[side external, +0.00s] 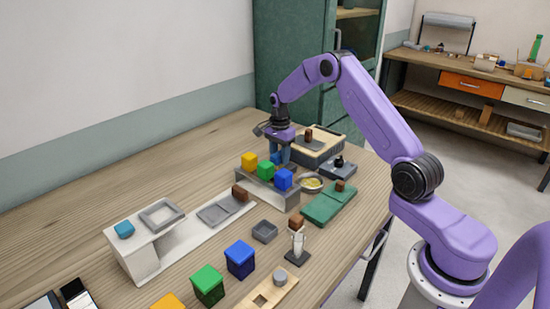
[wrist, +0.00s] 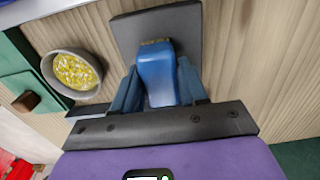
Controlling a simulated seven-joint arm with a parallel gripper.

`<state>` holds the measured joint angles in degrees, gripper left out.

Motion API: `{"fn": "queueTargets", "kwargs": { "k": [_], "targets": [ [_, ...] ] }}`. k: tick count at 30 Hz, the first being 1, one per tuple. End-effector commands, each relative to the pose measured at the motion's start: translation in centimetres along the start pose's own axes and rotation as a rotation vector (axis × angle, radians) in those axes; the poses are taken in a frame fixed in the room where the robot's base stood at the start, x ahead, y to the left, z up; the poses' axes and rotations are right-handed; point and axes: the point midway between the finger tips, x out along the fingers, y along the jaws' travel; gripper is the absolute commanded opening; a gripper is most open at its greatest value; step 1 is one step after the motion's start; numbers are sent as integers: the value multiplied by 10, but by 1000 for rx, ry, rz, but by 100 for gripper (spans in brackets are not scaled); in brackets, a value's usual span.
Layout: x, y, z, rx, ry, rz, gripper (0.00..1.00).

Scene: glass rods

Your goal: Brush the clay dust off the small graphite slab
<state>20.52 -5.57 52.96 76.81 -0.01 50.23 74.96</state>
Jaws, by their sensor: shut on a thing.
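My gripper (wrist: 160,92) is shut on a blue-handled tool, seemingly the brush (wrist: 156,68), between its blue fingers. The brush's far end is over a dark grey slab (wrist: 128,32), seemingly the small graphite slab. A few yellowish marks show at that end; I cannot tell whether they are bristles or dust, or whether the brush touches the slab. In the side view my gripper (side external: 281,157) is low behind the coloured cubes, which hide its tips and the slab. No clay dust is clearly visible.
A bowl of yellow bits (wrist: 76,72) is left of the slab; it also shows in the side view (side external: 311,183). A green mat (side external: 322,210) bears a brown block. A shelf (side external: 268,194) with yellow, green and blue cubes stands close in front of my gripper. The rear left table is clear.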

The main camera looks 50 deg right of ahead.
Motion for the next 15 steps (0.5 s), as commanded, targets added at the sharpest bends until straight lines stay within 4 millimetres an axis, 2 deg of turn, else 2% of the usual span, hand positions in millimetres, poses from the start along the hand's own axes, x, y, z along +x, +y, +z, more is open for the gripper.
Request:
{"fn": "queueTargets", "kwargs": {
  "k": [8, 10, 12, 15],
  "targets": [
    [1, 1, -27, 4, 0, 1, 14],
    [-4, 0, -25, 1, 0, 0, 14],
    [-24, -1, -25, 1, 2, -5, 14],
    [-31, 0, -25, 1, 1, -1, 14]
  ]
}}
